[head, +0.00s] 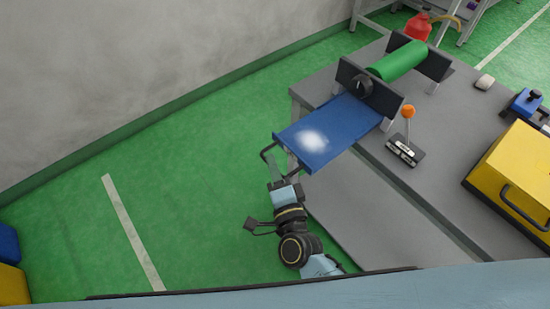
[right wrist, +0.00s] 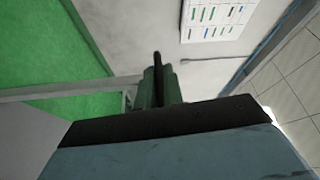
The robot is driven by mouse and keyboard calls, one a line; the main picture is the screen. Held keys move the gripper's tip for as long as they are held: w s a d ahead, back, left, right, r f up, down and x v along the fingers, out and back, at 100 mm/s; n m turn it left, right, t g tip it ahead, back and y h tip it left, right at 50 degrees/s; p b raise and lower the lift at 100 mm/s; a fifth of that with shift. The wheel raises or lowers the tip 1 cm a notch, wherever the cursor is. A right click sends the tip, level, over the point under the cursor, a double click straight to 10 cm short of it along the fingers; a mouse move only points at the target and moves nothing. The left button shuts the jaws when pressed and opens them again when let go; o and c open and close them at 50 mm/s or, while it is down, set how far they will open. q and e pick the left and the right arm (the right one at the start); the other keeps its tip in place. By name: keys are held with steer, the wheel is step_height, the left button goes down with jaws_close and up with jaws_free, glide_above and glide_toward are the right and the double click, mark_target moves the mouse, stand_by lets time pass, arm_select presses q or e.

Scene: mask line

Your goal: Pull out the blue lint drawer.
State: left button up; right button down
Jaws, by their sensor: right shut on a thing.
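The blue lint drawer (head: 328,131) extends from under the roller stand (head: 357,82) and sticks out past the left edge of the grey table. A white patch of lint lies on its top. A black bar handle (head: 267,151) is at its outer end. My right gripper (head: 276,168) is at that handle and shut on it, with the arm below over the green floor. In the right wrist view the gripper fingers (right wrist: 158,88) show small; the grip itself is hard to make out. My left gripper is not in view.
A green roller (head: 398,61) lies between dark end plates. On the grey table (head: 405,215) stand an orange-knobbed lever (head: 407,125), a yellow case (head: 515,170) and a blue device (head: 526,101). A wall (head: 130,60) runs at left; the floor between is clear.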

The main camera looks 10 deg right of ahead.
steer(key=c, duration=1.5)
jaws_free()
steer(key=v, duration=1.3)
steer(key=shift+s+f, duration=0.1)
steer(key=shift+s, duration=0.1)
